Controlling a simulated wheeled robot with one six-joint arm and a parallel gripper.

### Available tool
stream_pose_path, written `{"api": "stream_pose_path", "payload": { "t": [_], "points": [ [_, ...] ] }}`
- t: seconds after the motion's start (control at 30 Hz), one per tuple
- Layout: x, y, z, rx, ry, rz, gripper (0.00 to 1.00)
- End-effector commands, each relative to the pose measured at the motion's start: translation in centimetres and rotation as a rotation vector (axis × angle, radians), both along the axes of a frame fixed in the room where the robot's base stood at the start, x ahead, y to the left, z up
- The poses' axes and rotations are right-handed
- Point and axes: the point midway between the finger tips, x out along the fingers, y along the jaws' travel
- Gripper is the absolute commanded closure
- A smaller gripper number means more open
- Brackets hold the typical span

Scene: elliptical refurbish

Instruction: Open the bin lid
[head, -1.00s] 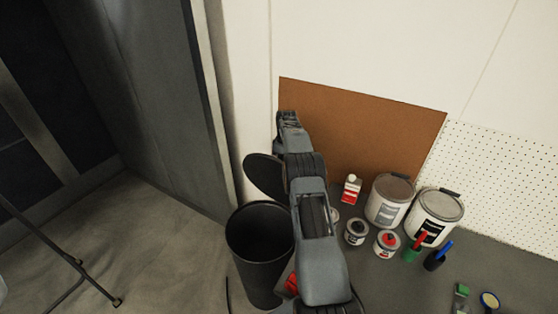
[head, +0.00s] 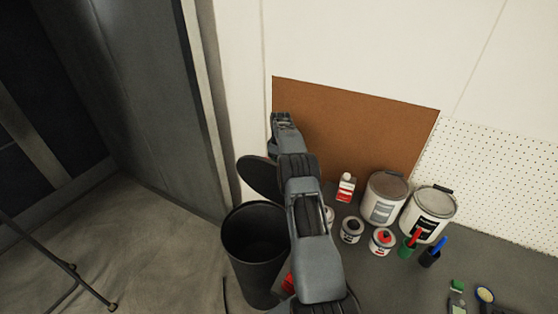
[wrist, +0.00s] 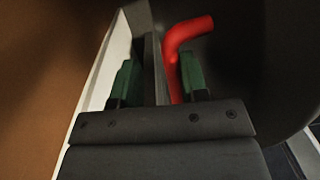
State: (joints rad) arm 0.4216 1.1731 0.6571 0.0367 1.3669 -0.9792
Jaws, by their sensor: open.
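The black round bin (head: 258,262) stands on the floor left of my arm in the head view, its mouth open and its inside showing. Its dark round lid (head: 260,177) stands raised and tilted behind the mouth, partly hidden by my arm. In the wrist view my gripper (wrist: 160,82) is open, with green-padded fingers apart. A red bent bar (wrist: 183,42) shows close to the right finger; whether they touch I cannot tell. A large dark surface (wrist: 245,65), perhaps the lid, fills the right side there. My fingertips cannot be made out in the head view.
A grey worktop (head: 380,285) on the right holds paint cans (head: 384,198), small tins, a red-and-white bottle (head: 346,187) and brushes. A brown board (head: 350,130) leans on the white wall behind my arm. The floor left of the bin is mostly clear.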

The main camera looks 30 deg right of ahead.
Motion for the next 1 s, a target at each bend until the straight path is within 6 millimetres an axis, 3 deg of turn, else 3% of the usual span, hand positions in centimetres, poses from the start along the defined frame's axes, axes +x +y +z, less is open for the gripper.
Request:
{"api": "stream_pose_path", "payload": {
  "t": [0.23,0.5,0.7,1.0],
  "points": [
    [0.2,-0.2,2.1,-0.002,-0.005,0.000,0.60],
    [0.4,-0.5,7.8,-0.001,-0.002,0.000,0.60],
    [0.3,-0.6,10.7,0.000,0.000,-0.001,0.60],
    [0.4,-0.7,11.9,0.000,0.000,0.000,0.60]
  ]
}}
